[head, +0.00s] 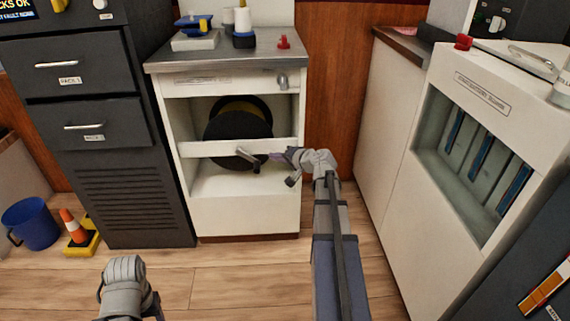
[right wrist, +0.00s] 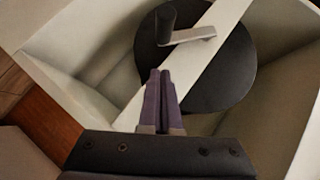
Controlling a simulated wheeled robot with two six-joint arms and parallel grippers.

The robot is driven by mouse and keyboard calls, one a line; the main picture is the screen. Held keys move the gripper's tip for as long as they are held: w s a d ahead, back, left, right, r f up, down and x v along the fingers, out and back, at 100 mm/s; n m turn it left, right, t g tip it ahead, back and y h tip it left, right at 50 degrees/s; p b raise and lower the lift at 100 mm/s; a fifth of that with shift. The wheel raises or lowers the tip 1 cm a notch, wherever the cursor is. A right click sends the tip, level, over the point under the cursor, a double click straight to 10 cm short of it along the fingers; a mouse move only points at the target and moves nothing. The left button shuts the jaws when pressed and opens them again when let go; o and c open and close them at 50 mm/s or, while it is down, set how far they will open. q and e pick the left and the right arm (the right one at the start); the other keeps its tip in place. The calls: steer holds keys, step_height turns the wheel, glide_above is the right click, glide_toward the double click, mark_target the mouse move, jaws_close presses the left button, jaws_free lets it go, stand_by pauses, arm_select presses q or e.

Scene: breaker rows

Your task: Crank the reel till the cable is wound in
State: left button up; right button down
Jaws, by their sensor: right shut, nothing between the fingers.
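A black reel (head: 238,119) sits in the open front of a white cabinet, with a yellow band, likely cable, showing at its top. It also shows in the right wrist view (right wrist: 226,80). A white bar crosses in front of it. A grey crank arm (right wrist: 188,36) with a dark handle (right wrist: 166,20) stands out in front of the bar; the crank (head: 247,156) also shows in the head view. My right gripper (head: 266,157) is shut and empty, just right of the crank handle; its closed fingertips (right wrist: 160,73) are apart from the handle.
The cabinet top (head: 215,61) holds small blue, white and red items. A dark drawer unit (head: 85,110) stands to the left, with a blue bucket (head: 30,224) beyond. A white counter unit (head: 455,180) stands on the right. The wooden floor (head: 230,265) before the cabinet is clear.

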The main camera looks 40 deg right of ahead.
mark_target(259, 161)
steer(key=shift+w+a+f+b, duration=0.45)
steer(key=shift+a+f, duration=0.1)
steer(key=shift+a, duration=0.15)
steer(key=shift+w+a+f+b, duration=0.4)
steer(key=shift+a+f, duration=0.15)
steer(key=shift+a, duration=0.15)
steer(key=shift+f, duration=0.15)
steer(key=shift+a+f+b, duration=0.15)
steer(key=shift+f+b, duration=0.05)
steer(key=shift+b, duration=0.15)
steer(key=shift+f, duration=0.1)
